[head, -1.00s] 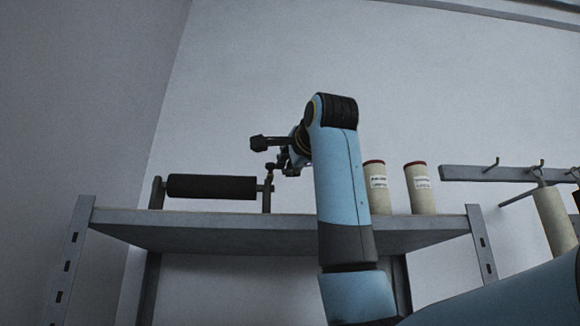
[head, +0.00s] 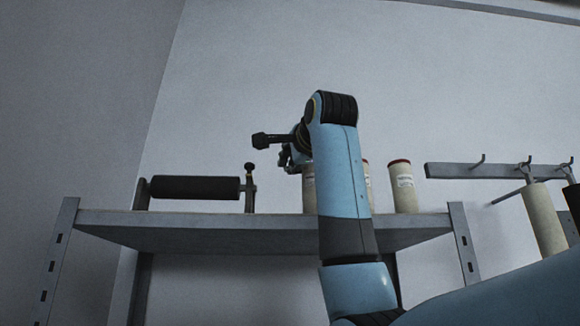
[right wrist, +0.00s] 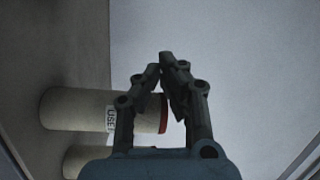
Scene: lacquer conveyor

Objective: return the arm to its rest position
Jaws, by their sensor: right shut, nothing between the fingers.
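My right arm (head: 340,180) rises blue and black in front of the shelf in the head view. Its gripper (head: 287,158) is small and dark there, partly hidden by the wrist. In the right wrist view the gripper (right wrist: 163,62) shows closely, with its two dark fingers together at the tips and nothing held. Two cream canisters, one with a red rim (right wrist: 85,110), lie behind the fingers in that view; I see no contact. My left gripper is in neither view.
A grey metal shelf (head: 200,236) stands behind my arm. It carries a black roller (head: 195,188) on a stand and cream canisters, one right of my arm (head: 404,185). A hook rail (head: 450,171) on the right wall holds a hanging cream cylinder (head: 545,220). Wall above is clear.

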